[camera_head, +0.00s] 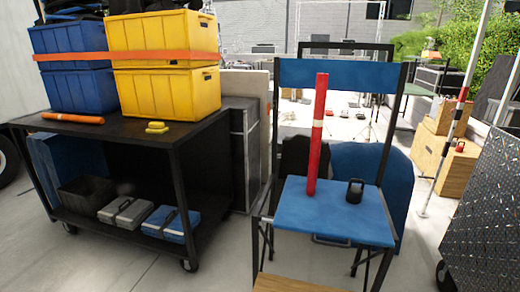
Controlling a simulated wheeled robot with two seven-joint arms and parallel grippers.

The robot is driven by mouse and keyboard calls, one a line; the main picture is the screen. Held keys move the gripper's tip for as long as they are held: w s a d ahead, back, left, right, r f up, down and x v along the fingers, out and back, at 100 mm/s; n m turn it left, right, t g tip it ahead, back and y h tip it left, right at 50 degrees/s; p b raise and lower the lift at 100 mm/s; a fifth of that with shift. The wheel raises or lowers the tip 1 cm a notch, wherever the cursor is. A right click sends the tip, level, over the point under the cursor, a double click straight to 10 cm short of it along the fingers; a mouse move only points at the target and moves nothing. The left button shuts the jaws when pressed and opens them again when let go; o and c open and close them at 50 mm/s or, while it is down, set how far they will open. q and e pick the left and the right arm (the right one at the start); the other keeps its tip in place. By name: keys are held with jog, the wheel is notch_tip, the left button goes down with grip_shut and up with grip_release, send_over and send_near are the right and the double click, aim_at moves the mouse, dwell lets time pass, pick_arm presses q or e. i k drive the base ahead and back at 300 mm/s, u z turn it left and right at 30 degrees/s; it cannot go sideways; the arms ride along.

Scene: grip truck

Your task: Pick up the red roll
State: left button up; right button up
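A tall red roll (316,150) with a pale band around its upper half stands nearly upright on the blue seat (340,222) of a folding chair. Its top reaches in front of the chair's blue backrest (334,75). A dark object with a loop on top (354,191) stands on the same seat, just right of the red roll and apart from it. A much smaller red object (460,146) sits on a wooden box at the far right. Neither of my grippers is in view.
A black cart (140,140) at left carries stacked blue bins (75,90) and yellow bins (165,92), an orange cylinder (72,118) and a small yellow item (156,128). Wooden boxes (440,160) and a dark textured panel (490,210) stand at right. Some floor between cart and chair is clear.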

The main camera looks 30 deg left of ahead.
aim_at(322, 82)
jog(key=u, duration=0.3)
jog(key=k, duration=0.65)
jog(key=z, duration=0.55)
jog(key=i, duration=0.65)
jog(key=z, duration=0.85)
jog(key=i, duration=1.6)
jog(key=u, duration=1.2)
jog(key=i, duration=0.35)
jog(key=u, duration=0.4)
